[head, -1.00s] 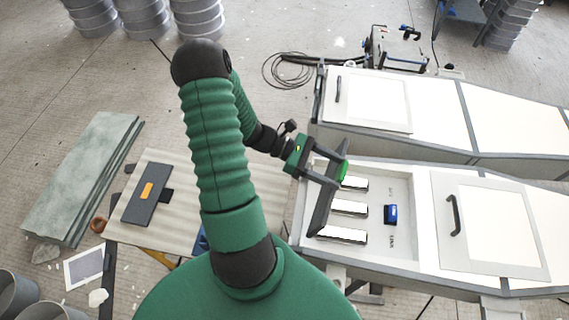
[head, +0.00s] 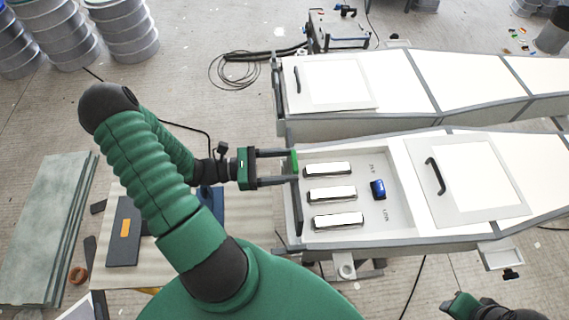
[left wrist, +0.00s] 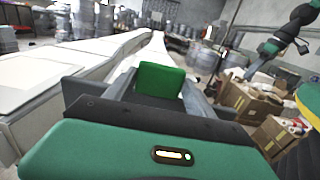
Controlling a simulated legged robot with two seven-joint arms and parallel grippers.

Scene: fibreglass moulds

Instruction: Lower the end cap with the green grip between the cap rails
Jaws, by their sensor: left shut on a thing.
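My left gripper (head: 278,167) is shut on the green grip (head: 294,161) of the dark grey end cap (head: 297,208). The cap is held across the left end of the near mould (head: 402,150), roughly parallel to that end. The green grip also shows between the fingers in the left wrist view (left wrist: 160,80), with part of the dark cap (left wrist: 80,88) at left. The cap rails are not clearly made out; the cap and gripper cover that end, and I cannot tell whether the cap sits between them. My right gripper (head: 462,305) is partly seen at the bottom right.
Three pale bars (head: 331,194) and a blue item (head: 377,189) lie in the mould's open recess. A white lid with a black handle (head: 434,176) is to their right. A second mould (head: 385,62) stands behind. A bench with a dark board (head: 124,232) is at left.

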